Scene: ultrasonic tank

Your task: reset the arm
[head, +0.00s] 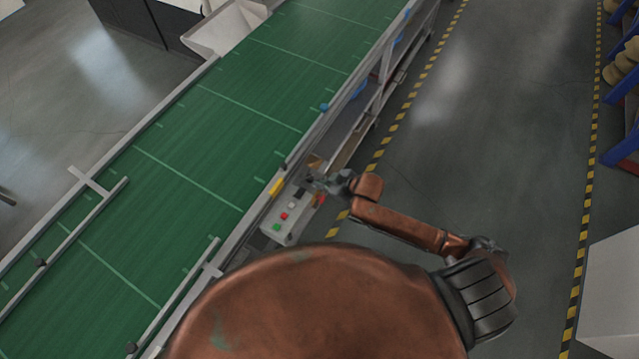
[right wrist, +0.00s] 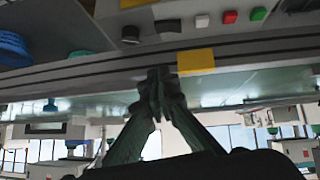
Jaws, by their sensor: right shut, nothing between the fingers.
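My right arm (head: 400,222) reaches from the lower right toward the edge of a green conveyor. My right gripper (head: 318,184) is beside the conveyor's side rail, close to a control box (head: 284,213) with red, green and white buttons. In the right wrist view the gripper (right wrist: 158,85) has its fingertips together, with nothing between them, and they lie in front of the rail (right wrist: 110,68). I cannot tell whether they touch it. My left gripper is not in view.
The green conveyor belt (head: 190,130) is bare. A yellow block or label (head: 276,186) is on its rail, also seen in the right wrist view (right wrist: 196,61). Grey floor (head: 480,130) with yellow-black lines is free at right. Blue shelving (head: 622,150) and a white box (head: 612,285) stand far right.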

